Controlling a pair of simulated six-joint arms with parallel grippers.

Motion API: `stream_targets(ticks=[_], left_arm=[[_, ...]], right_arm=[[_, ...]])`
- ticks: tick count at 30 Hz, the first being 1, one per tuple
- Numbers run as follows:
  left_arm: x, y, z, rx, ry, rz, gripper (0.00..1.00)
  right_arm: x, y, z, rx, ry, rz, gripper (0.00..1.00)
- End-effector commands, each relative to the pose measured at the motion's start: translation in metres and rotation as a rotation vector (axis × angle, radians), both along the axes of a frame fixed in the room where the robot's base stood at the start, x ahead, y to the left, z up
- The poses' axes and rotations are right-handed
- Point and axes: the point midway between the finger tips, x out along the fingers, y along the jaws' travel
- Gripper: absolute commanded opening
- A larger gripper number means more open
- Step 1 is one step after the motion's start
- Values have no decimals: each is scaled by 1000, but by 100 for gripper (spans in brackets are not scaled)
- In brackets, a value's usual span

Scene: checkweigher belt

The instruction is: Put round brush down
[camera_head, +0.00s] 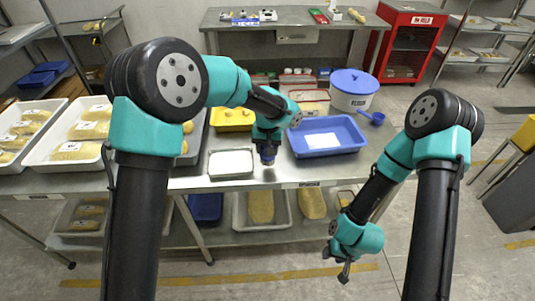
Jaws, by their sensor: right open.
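I cannot make out a round brush in the head view. My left gripper (268,160) points down over the front part of the steel table (285,176), between a small metal tray with white contents (230,163) and a blue tray (344,139). Its fingers are too small and dark to tell whether they are open or hold anything. My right gripper (343,272) is open, hanging low in front of the table near the lower shelf, with nothing visible in it.
A white bucket with a blue lid (353,90) and a blue scoop (376,118) stand at the table's right end. A yellow tray (232,119) lies behind the metal tray. White trays of loaves (72,134) fill the left. A red cabinet (406,45) stands behind.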

Motion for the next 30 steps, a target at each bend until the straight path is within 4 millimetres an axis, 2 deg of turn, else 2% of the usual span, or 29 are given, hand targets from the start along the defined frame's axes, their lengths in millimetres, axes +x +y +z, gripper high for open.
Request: stream_targets(ticks=[4, 9, 12, 25, 26, 30], left_arm=[[10, 0, -3, 1, 2, 0, 29], [8, 1, -29, 1, 3, 0, 29], [8, 0, -36, 1, 1, 0, 29], [8, 0, -40, 0, 0, 0, 29], [8, 0, -39, 0, 0, 0, 51], [8, 0, -39, 0, 0, 0, 64]], right_arm=[[0, 0, 0, 0, 0, 0, 43], [0, 0, 0, 0, 0, 0, 43], [0, 0, 0, 0, 0, 0, 43], [0, 0, 0, 0, 0, 0, 43], [0, 0, 0, 0, 0, 0, 43], [0, 0, 0, 0, 0, 0, 43]])
